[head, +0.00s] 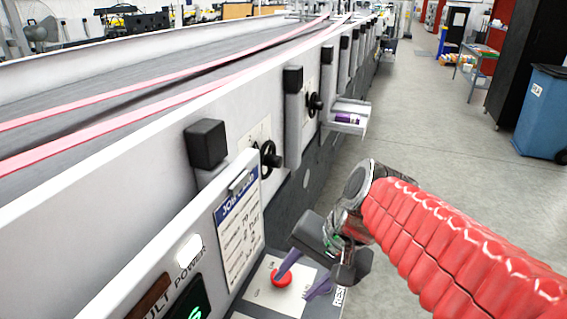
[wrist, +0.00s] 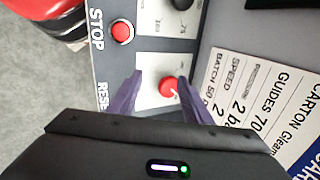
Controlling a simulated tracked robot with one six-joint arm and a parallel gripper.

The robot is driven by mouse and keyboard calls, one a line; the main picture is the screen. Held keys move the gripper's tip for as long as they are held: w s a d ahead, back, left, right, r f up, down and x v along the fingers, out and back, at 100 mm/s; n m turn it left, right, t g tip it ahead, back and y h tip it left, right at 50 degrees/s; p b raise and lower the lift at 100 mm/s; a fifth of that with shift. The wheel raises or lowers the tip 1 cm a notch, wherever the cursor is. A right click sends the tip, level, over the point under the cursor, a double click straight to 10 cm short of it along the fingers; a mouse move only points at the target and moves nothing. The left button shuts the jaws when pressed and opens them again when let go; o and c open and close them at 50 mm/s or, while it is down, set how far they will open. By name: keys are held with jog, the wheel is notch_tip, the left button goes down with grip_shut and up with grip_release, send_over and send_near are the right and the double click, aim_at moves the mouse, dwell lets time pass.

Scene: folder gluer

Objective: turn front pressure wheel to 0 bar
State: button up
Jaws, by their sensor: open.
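Two black handwheels are on the machine's side in the head view: a nearer one (head: 270,157) and a farther one (head: 315,103). No label shows which is the front pressure wheel. My gripper (head: 304,272) is well below and in front of them, over the control panel. Its purple fingers are open, one on each side of a red knob (wrist: 168,87) with a white mark, on a pale plate. I cannot tell whether the fingers touch it. In the head view the red knob (head: 282,279) shows beside the left finger.
A red button (wrist: 122,32) by the STOP lettering and a black dial (wrist: 183,3) are near the gripper. A job card (head: 240,232) hangs on the machine. A small tray (head: 350,117) juts out farther along.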

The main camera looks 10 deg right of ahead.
jog(key=w+m+y, duration=0.1)
jog(key=w, duration=0.1)
jog(key=w+r+m+y, duration=0.1)
jog(key=m, duration=0.1)
jog(key=w+m+y, duration=0.1)
jog(key=w+m, duration=0.1)
jog(key=shift+w+a+r+y, duration=0.25)
jog(key=shift+w+r+y, duration=0.05)
jog(key=shift+y, duration=0.1)
jog(key=w+d+r+m+t+y, duration=0.25)
jog(key=w+m+y, duration=0.2)
jog(key=w, duration=0.25)
jog(key=m+t+y, duration=0.3)
jog(key=m+t, duration=0.2)
jog(key=m, duration=0.3)
send_near(281, 163)
jog(key=v, duration=0.4)
jog(key=shift+s+d+r, duration=0.15)
jog(key=shift+r, duration=0.05)
jog(key=x, duration=1.3)
jog(key=shift+w+a+f, duration=0.2)
jog(key=shift+w+a, duration=0.1)
jog(key=shift+c, duration=0.7)
